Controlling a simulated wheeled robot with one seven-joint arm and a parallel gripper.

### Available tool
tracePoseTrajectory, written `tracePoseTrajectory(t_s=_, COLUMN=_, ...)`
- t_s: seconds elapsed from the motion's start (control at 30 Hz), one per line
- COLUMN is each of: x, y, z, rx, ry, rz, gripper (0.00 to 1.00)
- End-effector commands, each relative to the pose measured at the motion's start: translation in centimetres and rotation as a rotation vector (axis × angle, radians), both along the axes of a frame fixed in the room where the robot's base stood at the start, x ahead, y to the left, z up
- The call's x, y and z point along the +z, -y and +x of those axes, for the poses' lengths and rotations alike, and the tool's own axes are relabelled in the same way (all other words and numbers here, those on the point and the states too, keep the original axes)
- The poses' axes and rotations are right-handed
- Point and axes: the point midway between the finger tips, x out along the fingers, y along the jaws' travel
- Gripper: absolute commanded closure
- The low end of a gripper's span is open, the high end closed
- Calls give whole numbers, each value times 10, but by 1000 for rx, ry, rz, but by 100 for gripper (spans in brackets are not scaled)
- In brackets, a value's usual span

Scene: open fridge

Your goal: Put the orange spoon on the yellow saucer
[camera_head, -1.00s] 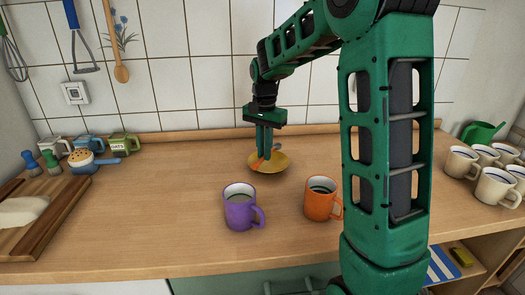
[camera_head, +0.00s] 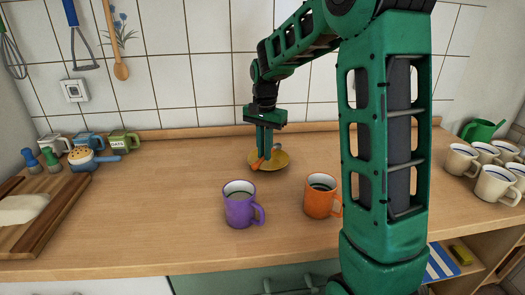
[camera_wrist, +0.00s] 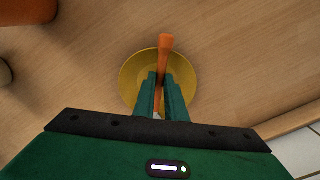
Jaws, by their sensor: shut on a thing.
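The yellow saucer (camera_head: 281,163) lies on the wooden counter near the tiled back wall; it also shows in the wrist view (camera_wrist: 131,79). My gripper (camera_head: 265,155) points down over the saucer. Its fingers (camera_wrist: 163,88) are shut on the orange spoon (camera_wrist: 165,46). In the head view a small part of the spoon (camera_head: 257,164) shows at the left of the saucer. I cannot tell whether the spoon touches the saucer.
A purple mug (camera_head: 239,206) and an orange mug (camera_head: 320,197) stand in front of the saucer. Several pale mugs (camera_head: 462,159) stand at the right. A cutting board (camera_head: 50,222) and small jars (camera_head: 124,143) are at the left. The counter left of the saucer is clear.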

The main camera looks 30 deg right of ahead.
Motion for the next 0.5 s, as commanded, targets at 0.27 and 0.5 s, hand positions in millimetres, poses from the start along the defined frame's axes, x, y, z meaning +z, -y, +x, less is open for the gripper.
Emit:
tracePoseTrajectory(t_s=0.27, x=0, y=0, z=0, rx=0, ry=0, rz=0, gripper=67)
tracePoseTrajectory(t_s=0.5, x=4, y=0, z=0, rx=0, ry=1, rz=0, gripper=67)
